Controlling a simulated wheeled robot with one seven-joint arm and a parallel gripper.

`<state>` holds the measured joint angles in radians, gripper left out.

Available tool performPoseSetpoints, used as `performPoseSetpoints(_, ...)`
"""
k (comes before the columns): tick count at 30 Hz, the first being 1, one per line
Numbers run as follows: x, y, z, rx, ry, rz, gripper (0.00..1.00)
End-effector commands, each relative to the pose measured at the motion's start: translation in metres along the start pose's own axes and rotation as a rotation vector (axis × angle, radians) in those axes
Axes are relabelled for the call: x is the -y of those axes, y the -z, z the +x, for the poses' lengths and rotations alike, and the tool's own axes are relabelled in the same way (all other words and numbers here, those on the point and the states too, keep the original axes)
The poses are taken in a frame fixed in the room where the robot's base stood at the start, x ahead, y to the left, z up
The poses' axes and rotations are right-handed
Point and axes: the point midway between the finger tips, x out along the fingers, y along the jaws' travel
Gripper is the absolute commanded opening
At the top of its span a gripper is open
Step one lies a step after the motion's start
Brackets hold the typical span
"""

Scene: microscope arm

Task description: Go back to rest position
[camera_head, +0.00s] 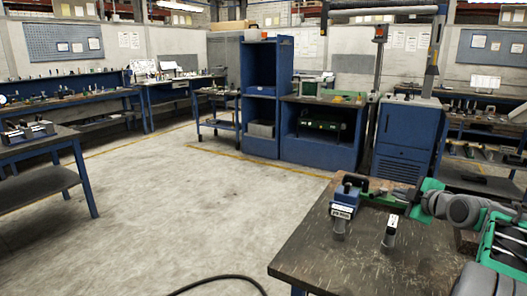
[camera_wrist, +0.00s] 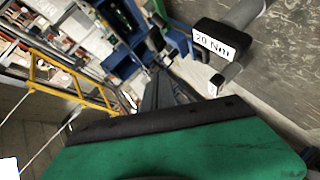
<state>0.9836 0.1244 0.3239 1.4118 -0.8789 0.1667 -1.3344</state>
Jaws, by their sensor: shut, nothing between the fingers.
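My arm comes in from the right in the head view, low over the dark worktable (camera_head: 350,262). My gripper (camera_head: 368,194), green and dark, is at its left end, just right of a blue block with a black handle (camera_head: 346,194). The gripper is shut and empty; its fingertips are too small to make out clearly. Whether it touches the blue block cannot be told. A grey upright tool with a black, white-labelled top (camera_head: 389,236) stands on the table in front of the arm. The wrist view shows a black piece labelled "20 Nm" (camera_wrist: 213,42) close by, above my green gripper body.
Open concrete floor (camera_head: 200,190) lies left of the worktable, with a black cable (camera_head: 225,279) in front. A table with tools (camera_head: 35,135) stands at the left. Blue cabinets (camera_head: 320,135) and benches line the back. Another bench (camera_head: 485,125) is behind my arm at the right.

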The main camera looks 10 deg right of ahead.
Motion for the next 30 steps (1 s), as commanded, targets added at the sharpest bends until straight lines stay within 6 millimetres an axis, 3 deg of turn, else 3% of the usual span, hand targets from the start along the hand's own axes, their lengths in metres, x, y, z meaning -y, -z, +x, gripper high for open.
performPoseSetpoints(1,0.002,0.036,0.001,0.001,0.05,0.048,0.0)
performPoseSetpoints(5,0.048,0.124,-0.005,0.072,0.23,0.26,0.0)
performPoseSetpoints(6,0.068,0.153,-0.015,0.112,0.289,0.336,0.0)
performPoseSetpoints(9,0.123,0.211,-0.054,0.246,0.422,0.521,0.0)
performPoseSetpoints(12,0.178,0.249,-0.11,0.419,0.517,0.69,0.0)
performPoseSetpoints(15,0.225,0.264,-0.169,0.599,0.56,0.826,0.0)
performPoseSetpoints(19,0.262,0.261,-0.22,0.765,0.559,0.935,0.0)
performPoseSetpoints(22,0.273,0.255,-0.233,0.816,0.551,0.967,0.0)
performPoseSetpoints(30,0.276,0.253,-0.232,0.822,0.549,0.972,0.0)
